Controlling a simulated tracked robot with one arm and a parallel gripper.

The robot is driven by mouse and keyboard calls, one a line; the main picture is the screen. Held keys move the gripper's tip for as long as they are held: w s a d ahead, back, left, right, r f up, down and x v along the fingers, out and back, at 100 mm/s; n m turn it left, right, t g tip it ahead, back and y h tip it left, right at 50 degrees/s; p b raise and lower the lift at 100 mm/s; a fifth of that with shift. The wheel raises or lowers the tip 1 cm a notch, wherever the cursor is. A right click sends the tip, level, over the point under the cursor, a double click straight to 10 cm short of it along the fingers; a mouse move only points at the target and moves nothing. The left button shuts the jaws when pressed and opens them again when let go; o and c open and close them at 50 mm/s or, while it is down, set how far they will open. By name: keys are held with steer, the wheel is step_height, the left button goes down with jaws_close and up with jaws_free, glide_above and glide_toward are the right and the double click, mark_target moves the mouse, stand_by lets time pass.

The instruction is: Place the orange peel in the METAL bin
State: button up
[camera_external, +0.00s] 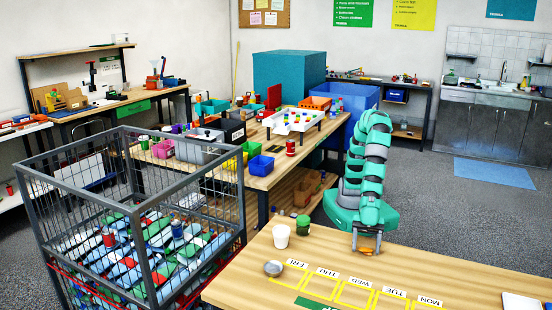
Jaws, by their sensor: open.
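My gripper (367,244) hangs low over the back edge of the front wooden table (235,290), pointing down. It is open. A small orange-brown patch shows at its fingertips; I cannot tell whether this is the orange peel or part of the gripper. No orange peel can be made out for sure elsewhere. No bin with a readable METAL label shows. A large grey metal cage (135,212) at the left holds many cans and bottles. A small grey metal bowl (273,268) sits on the front table, left of my gripper.
A white cup (281,236) and a green jar (303,225) stand at the front table's back left corner. Yellow day-labelled frames (354,295) mark its top.

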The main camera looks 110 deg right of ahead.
steer(key=p+v, duration=0.1)
steer(key=v, duration=0.3)
steer(key=p+v, duration=0.1)
steer(key=v, duration=0.3)
steer(key=shift+s+d+f, duration=0.1)
steer(key=shift+s, duration=0.25)
steer(key=shift+b+v, duration=1.35)
steer(key=shift+v, duration=1.35)
steer(key=shift+s+f, duration=0.1)
steer(key=shift+f, duration=0.05)
